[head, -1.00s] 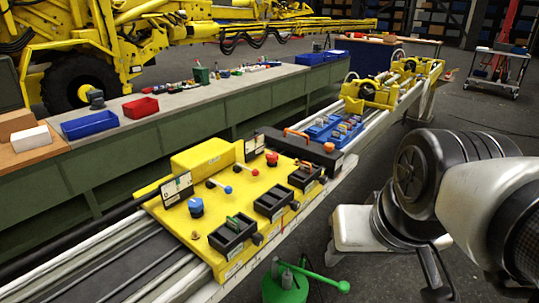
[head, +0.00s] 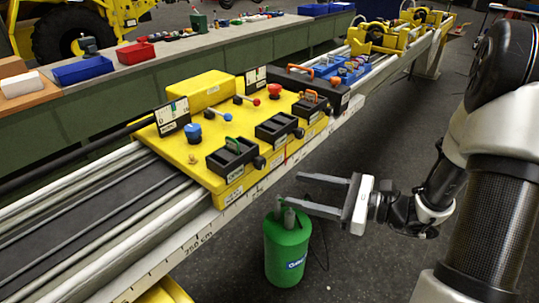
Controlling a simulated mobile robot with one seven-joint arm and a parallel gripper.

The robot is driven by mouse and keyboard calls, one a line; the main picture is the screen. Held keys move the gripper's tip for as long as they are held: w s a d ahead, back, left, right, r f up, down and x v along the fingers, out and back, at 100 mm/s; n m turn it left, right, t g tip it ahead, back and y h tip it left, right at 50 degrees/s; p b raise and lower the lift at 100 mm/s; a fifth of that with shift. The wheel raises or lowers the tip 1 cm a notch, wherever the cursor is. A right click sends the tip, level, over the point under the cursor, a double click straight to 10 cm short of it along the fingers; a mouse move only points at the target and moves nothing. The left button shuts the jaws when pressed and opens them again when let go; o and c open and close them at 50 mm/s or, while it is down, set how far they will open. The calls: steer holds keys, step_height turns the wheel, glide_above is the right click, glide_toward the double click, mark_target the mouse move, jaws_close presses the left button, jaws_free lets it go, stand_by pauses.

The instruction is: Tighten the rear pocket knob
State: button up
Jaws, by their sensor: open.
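The yellow panel (head: 205,180) sits on the long rail and carries three black pockets. The nearest pocket (head: 230,158) holds a green-handled item and has a black knob (head: 259,162) on its right side. The middle pocket (head: 275,132) looks empty, with its knob (head: 299,133). The far pocket (head: 308,112) holds an orange-handled item, with its knob (head: 329,110). I cannot read which label says rear. My gripper (head: 289,189) is open and empty, to the right of the panel and below the knobs, apart from them.
A green canister (head: 287,255) stands on the floor just below my gripper. The panel has a blue knob (head: 194,133), a red knob (head: 274,90) and small levers. A blue tray (head: 345,72) lies further along the rail. Open floor lies to the right.

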steer(key=w+d+f+m+t+h+b, duration=0.1)
steer(key=w+d+f+m+t, duration=0.3)
steer(key=d+f+m, duration=0.1)
steer(key=b, duration=0.1)
glide_toward(263, 165)
steer(key=x, duration=0.8)
steer(key=shift+a, duration=0.1)
steer(key=c, duration=1)
steer(key=shift+c, duration=0.2)
